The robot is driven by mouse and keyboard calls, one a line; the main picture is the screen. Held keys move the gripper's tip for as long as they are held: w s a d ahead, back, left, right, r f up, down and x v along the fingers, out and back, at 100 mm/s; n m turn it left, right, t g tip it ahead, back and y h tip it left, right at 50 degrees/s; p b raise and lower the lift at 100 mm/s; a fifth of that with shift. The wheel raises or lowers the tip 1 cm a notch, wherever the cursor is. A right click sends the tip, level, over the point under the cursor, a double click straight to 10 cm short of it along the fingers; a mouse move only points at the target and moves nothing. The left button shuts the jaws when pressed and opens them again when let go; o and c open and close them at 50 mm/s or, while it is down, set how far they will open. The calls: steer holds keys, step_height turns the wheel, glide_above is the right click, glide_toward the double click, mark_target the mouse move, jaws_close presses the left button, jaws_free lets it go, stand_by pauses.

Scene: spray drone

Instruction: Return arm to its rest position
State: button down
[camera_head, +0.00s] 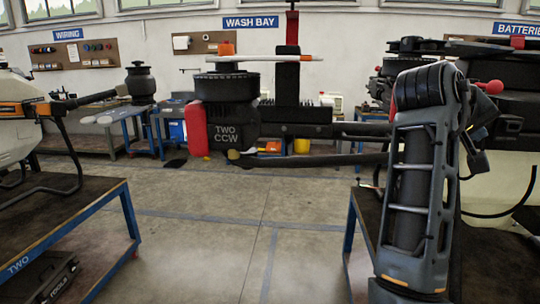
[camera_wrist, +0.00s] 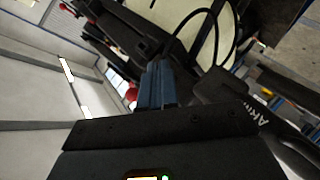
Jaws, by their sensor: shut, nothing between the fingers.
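My arm (camera_head: 412,180) stands upright at the right of the head view, bent at the elbow at the top. My gripper (camera_wrist: 158,84) shows in the wrist view, with its blue-grey fingers together and nothing between them. In the head view I cannot make out the gripper. A large drone is behind and beside my arm at the right, with a cream tank (camera_head: 507,190) that also shows in the wrist view (camera_wrist: 185,18). A dark motor pod (camera_head: 228,125) marked "TWO CCW" is on a boom reaching left past my arm.
A blue-framed bench (camera_head: 88,208) at the left bears another drone with a white tank (camera_head: 18,112); a black tool case (camera_head: 48,282) is on its lower shelf. Workbenches line the back wall under a "WASH BAY" sign (camera_head: 251,22). The concrete floor (camera_head: 225,240) between is open.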

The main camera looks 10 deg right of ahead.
steer(key=s+a+f+n+t+y, duration=0.2)
steer(key=s+a+f+n+t, duration=0.15)
steer(key=f, duration=0.65)
steer(key=s+a+f+n+t+y, duration=0.25)
steer(key=s+a+f, duration=0.25)
steer(key=f, duration=0.5)
steer(key=s+a+f+n+t+y, duration=0.2)
steer(key=s+a+f+n+t, duration=0.15)
steer(key=f, duration=0.55)
steer(key=s+a+f+y, duration=0.2)
steer(key=s+a, duration=0.2)
steer(key=s, duration=0.3)
steer(key=s+a+f+y, duration=0.2)
steer(key=s+a+y, duration=0.1)
steer(key=s, duration=0.5)
steer(key=s+a+r+m+y, duration=0.1)
steer(key=s+a+r+m, duration=0.1)
steer(key=s, duration=0.5)
steer(key=s+a+r+m+t, duration=0.1)
steer(key=s+a+r+m, duration=0.2)
steer(key=s, duration=0.5)
steer(key=shift+s+a+m+y, duration=0.25)
steer(key=shift+a+m+y, duration=0.1)
steer(key=shift+a, duration=0.1)
steer(key=shift+w, duration=0.1)
